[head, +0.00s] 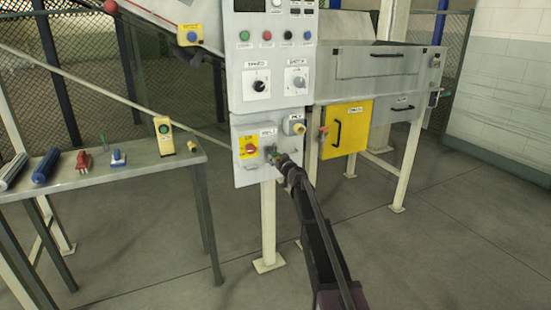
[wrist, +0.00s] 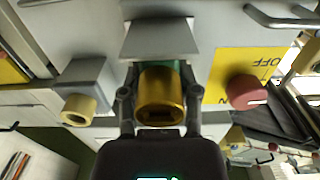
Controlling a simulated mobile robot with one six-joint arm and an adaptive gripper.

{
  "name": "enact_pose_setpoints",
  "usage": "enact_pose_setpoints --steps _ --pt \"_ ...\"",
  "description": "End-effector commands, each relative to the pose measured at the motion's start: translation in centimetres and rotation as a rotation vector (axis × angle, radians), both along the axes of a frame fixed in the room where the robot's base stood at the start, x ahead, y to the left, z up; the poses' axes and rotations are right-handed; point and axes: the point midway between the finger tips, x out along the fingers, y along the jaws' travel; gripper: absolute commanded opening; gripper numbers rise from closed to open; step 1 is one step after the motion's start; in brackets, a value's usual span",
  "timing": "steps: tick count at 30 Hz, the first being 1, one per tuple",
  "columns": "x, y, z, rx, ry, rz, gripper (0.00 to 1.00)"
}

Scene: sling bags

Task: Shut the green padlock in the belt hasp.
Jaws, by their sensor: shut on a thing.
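My gripper (head: 277,159) is at the front of the grey lower box, just right of the yellow plate with the red knob. In the wrist view its two fingers (wrist: 160,106) are shut on the sides of the padlock (wrist: 161,95), which shows a round brass end toward me and some green behind it. A grey block (wrist: 160,38), perhaps part of the belt hasp, is right beyond the padlock. The shackle is hidden behind the padlock body, so I cannot tell whether it passes through the hasp or is closed.
The red knob (wrist: 248,92) on its yellow OFF plate (head: 247,148) is close beside my gripper. A table (head: 110,175) with several tools stands left; a yellow door (head: 346,127) is right.

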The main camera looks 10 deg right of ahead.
Motion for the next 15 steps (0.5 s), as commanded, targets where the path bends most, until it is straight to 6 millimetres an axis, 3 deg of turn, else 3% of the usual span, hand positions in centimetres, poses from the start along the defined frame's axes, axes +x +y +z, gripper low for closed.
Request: enact_pose_setpoints --steps 11,12,15 --pt "0.0 0.0 -0.12 0.0 0.0 0.0 0.0" --pt "0.0 0.0 -0.12 0.0 0.0 0.0 0.48" --pt "0.0 0.0 -0.12 0.0 0.0 0.0 0.78"
